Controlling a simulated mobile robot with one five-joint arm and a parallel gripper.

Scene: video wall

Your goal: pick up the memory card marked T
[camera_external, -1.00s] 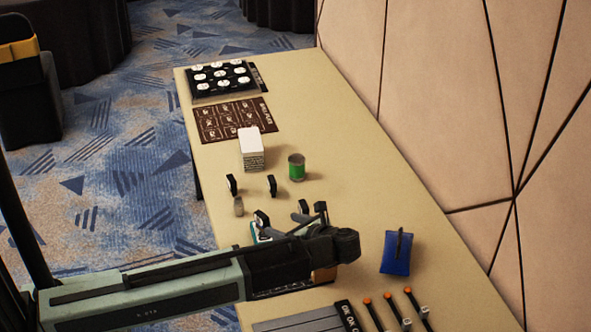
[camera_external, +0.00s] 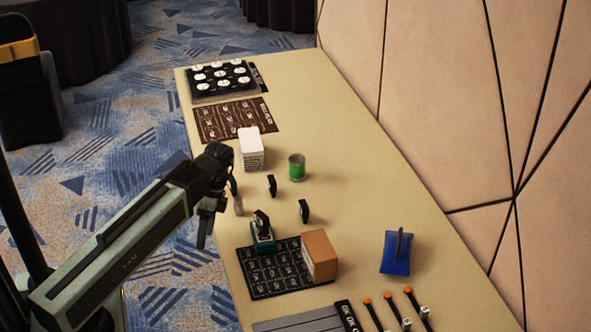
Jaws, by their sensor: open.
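No letter T can be read, so I cannot tell which thing is the memory card marked T. Small dark upright pieces stand on the table: one in the middle (camera_external: 272,186), another nearer (camera_external: 304,211), and one on a teal base (camera_external: 263,237). My gripper (camera_external: 204,238) is open and points down at the table's left edge, left of these pieces. Nothing shows in it, though its fingers are small and dark.
A brown box (camera_external: 319,255) stands on a black printed mat (camera_external: 270,275). A blue item (camera_external: 396,257) lies right. The table's right middle is clear.

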